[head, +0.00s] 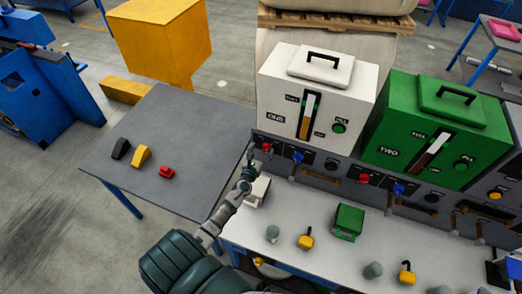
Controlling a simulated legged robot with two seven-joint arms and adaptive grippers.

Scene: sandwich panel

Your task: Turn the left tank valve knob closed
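The white left tank (290,85), marked ONE, stands at the back of the bench with a level gauge and a green FILL knob (339,128). On the grey panel below it are a red knob (266,147) and a blue knob (297,156). My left gripper (257,158) is at the panel's left end, right by the red knob. Its fingers are small and partly merge with the panel, so I cannot tell whether they touch the knob or how far they are spread. My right gripper is not in view.
A green tank (430,125), marked TWO, stands to the right above more knobs. The white bench top (325,225) holds a green box (348,222) and yellow padlock-like items (306,239). A grey table (190,125) at left carries black, yellow and red pieces.

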